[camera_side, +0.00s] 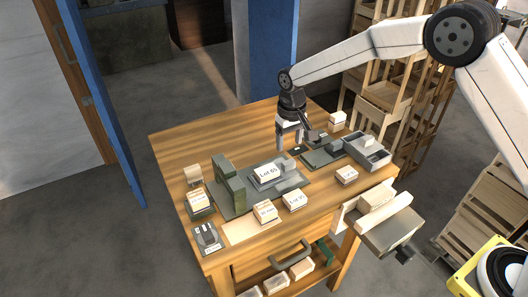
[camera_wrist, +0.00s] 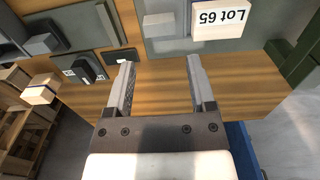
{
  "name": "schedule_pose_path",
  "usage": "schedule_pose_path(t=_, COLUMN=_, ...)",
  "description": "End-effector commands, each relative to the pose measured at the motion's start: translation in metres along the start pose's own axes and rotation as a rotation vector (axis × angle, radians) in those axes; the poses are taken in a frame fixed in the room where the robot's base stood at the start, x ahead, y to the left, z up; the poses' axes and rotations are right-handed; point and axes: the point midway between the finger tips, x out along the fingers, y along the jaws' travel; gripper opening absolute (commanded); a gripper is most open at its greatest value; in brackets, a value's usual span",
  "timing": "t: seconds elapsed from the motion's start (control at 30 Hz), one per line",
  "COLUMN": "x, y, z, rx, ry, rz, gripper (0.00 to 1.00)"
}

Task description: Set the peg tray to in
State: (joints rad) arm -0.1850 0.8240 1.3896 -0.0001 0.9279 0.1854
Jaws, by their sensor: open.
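My gripper (camera_side: 291,143) is open and empty above the back of the wooden table (camera_side: 215,135). In the wrist view, bare table shows between its fingers (camera_wrist: 160,66). I cannot tell for sure which thing is the peg tray. A grey open-topped tray (camera_side: 377,160) with a small block in it sits at the table's right side, right of my gripper. A dark device with small white labels (camera_wrist: 84,70) and a small black plate (camera_wrist: 119,57) lie left of my fingers in the wrist view. The labels are too small to read.
A block marked Lot 65 (camera_side: 267,174) lies on a grey plate ahead of my gripper. A green upright frame (camera_side: 228,180) stands left of it. Several labelled blocks, a dark labelled device (camera_side: 207,239) and a vise (camera_side: 392,232) with wood in it are nearer the front.

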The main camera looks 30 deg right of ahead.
Motion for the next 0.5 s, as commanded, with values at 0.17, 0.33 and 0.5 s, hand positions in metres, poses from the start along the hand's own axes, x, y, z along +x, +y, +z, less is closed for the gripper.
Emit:
schedule_pose_path(t=0.17, x=0.019, y=0.000, z=0.001, rx=0.000, ry=-0.003, rz=0.001, gripper=0.71)
schedule_pose_path(t=0.33, x=0.040, y=0.000, z=0.001, rx=0.000, ry=-0.002, rz=0.001, gripper=0.71)
schedule_pose_path(t=0.5, x=0.058, y=0.000, z=0.000, rx=0.000, ry=0.000, rz=0.001, gripper=0.71)
